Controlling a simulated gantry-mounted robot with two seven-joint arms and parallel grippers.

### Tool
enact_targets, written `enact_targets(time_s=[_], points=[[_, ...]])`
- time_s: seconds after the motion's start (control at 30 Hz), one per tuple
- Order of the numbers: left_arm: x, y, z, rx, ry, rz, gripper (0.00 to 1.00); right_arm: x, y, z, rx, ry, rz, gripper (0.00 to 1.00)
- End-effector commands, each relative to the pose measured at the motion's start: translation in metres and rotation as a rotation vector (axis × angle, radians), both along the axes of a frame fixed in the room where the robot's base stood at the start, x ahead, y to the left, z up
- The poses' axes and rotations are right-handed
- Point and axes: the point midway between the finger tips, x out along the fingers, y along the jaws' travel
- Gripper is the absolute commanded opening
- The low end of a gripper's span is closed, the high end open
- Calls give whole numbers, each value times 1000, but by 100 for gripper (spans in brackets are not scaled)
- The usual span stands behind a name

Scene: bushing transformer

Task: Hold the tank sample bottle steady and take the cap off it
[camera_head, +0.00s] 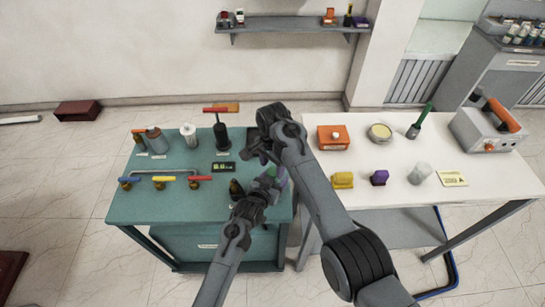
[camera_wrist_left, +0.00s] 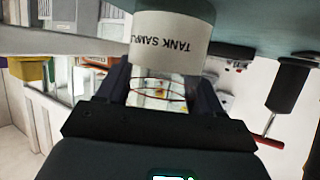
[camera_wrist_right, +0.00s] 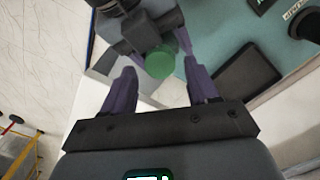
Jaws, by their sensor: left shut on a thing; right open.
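The tank sample bottle shows in the left wrist view as a white cylinder with a "TANK SAMPLE" label (camera_wrist_left: 172,42). My left gripper (camera_wrist_left: 160,85) is shut on it, a finger at each side. In the head view my left gripper (camera_head: 271,180) is over the right part of the teal table, with a bit of green beside its fingers. In the right wrist view a round green top, apparently the cap (camera_wrist_right: 160,62), lies ahead of my right gripper (camera_wrist_right: 160,88). That gripper is open and empty, its fingers apart from the cap. In the head view my right gripper (camera_head: 256,152) is above the left one.
The teal table (camera_head: 150,205) carries colored valves, small bottles, a black cylinder with a red handle (camera_head: 221,135) and a display (camera_head: 223,167). The white table (camera_head: 455,205) at right holds an orange box (camera_head: 334,138), a yellow block (camera_head: 343,180) and an instrument (camera_head: 487,125).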

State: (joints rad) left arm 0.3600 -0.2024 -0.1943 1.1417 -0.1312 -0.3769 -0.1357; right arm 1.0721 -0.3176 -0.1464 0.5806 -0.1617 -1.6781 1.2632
Motion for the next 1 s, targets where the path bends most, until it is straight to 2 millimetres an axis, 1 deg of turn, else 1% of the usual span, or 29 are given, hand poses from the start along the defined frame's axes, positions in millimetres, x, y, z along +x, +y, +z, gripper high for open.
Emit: enact_targets(time_s=[0.03,0.2,0.57,0.93,1.0], points=[[0,0,-1,0,1,0,0,0,0,-6,-2,2,0,59],[0,0,-1,0,1,0,0,0,0,-17,-1,1,1,59],[0,0,-1,0,1,0,0,0,0,-20,0,0,1,59],[0,0,-1,0,1,0,0,0,0,-20,0,0,2,2],[0,0,-1,0,1,0,0,0,0,-20,0,0,8,1]])
